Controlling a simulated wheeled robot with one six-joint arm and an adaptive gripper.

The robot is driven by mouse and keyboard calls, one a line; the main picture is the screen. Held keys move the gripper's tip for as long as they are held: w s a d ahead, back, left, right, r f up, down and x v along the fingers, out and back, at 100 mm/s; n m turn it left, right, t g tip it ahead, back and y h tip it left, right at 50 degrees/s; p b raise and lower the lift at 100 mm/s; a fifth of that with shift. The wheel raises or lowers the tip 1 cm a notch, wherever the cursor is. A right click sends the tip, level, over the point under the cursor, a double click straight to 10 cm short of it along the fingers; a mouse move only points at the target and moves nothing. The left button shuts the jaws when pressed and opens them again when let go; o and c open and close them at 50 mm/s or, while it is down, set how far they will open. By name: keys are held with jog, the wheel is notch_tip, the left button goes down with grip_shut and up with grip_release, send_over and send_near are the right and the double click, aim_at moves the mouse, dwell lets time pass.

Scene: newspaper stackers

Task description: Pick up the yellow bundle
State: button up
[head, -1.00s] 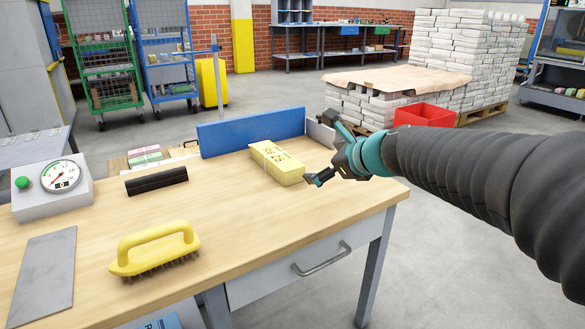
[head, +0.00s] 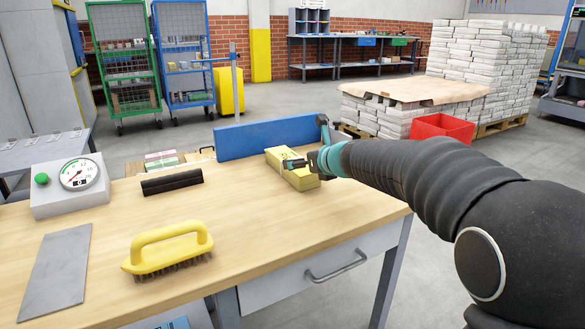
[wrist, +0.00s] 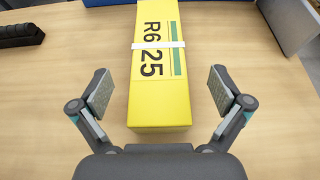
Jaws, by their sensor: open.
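The yellow bundle (head: 300,177) lies on the wooden table in front of a blue board, partly hidden by my gripper in the head view. In the wrist view the yellow bundle (wrist: 160,100) carries the black print "R6 25", a green stripe and a white band. My gripper (head: 303,163) is at the bundle's near end. In the wrist view my gripper (wrist: 158,92) is open, with one finger on each side of the bundle's near end and a gap on both sides.
A blue board (head: 265,137) stands behind the bundle. A black bar (head: 172,182), a yellow brush (head: 168,250), a dial scale (head: 70,185) and a grey plate (head: 58,270) are on the table to the left. The tabletop (head: 250,225) in front is clear.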

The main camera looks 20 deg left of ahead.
aim_at(290, 158)
jog(key=shift+x, duration=2.6)
jog(key=shift+s+a, duration=0.1)
jog(key=shift+a, duration=0.05)
jog(key=shift+r, duration=0.15)
jog(key=c, duration=1.9)
jog(key=shift+o, duration=0.2)
jog(key=shift+r, duration=0.1)
jog(key=shift+r+p, duration=0.35)
jog(key=shift+p, duration=0.1)
notch_tip(290, 158, up, 4)
jog(key=p, duration=0.2)
jog(key=shift+p, duration=0.3)
jog(key=w+d+r+p, duration=0.1)
jog(key=w+d+r, duration=0.1)
jog(key=d, duration=0.3)
jog(key=w+d+r+p, duration=0.1)
jog(key=d+r, duration=0.3)
jog(key=d, duration=0.2)
jog(key=shift+w, duration=0.35)
